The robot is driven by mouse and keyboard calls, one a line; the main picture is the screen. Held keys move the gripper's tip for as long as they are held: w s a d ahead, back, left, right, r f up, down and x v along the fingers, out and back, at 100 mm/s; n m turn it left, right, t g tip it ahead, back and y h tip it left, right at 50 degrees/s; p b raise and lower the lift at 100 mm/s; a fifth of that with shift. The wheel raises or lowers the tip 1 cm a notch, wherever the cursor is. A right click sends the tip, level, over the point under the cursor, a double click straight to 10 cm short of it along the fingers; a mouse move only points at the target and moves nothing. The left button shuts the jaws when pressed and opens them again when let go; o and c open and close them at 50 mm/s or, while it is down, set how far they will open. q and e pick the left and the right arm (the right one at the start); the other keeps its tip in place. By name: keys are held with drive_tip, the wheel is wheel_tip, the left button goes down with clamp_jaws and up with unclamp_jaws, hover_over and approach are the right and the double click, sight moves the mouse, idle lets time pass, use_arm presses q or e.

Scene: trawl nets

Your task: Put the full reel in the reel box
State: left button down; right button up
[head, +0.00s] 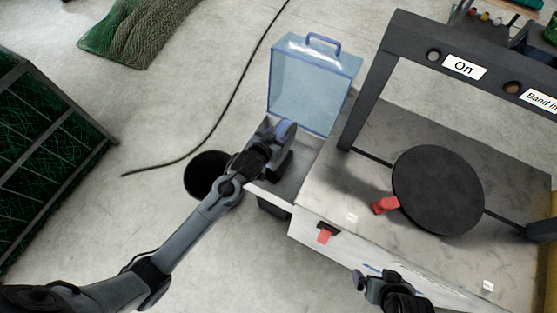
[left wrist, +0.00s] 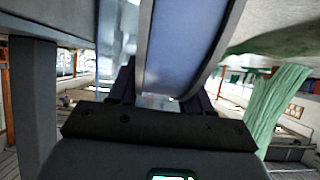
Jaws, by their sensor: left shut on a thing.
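The full reel is a blue-grey disc (head: 284,131), held edge-up in my left gripper (head: 275,150). In the left wrist view the reel (left wrist: 185,45) fills the space between the two dark fingers. The reel box has a clear blue lid (head: 312,88) with a handle, standing open, and a pale grey open body (head: 292,185) beneath it. The gripper and reel are over the box body, near the lid, and hide part of its inside. Whether the reel touches the box is unclear. My right gripper (head: 366,280) is low in the head view, in front of the bench; its opening is unclear.
A machine bench (head: 375,150) with a dark frame, a black round plate (head: 438,190) and red clips stands right of the box. A black round bin (head: 207,174) sits left of the box. A cable (head: 220,125) crosses the floor. A net crate (head: 45,150) stands at left.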

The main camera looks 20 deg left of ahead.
use_arm(q)
drive_tip(key=shift+f+b, duration=1.15)
drive_tip(key=shift+f, duration=3.45)
drive_tip(key=shift+c, duration=2.4)
unclamp_jaws()
drive_tip(key=shift+f, duration=0.1)
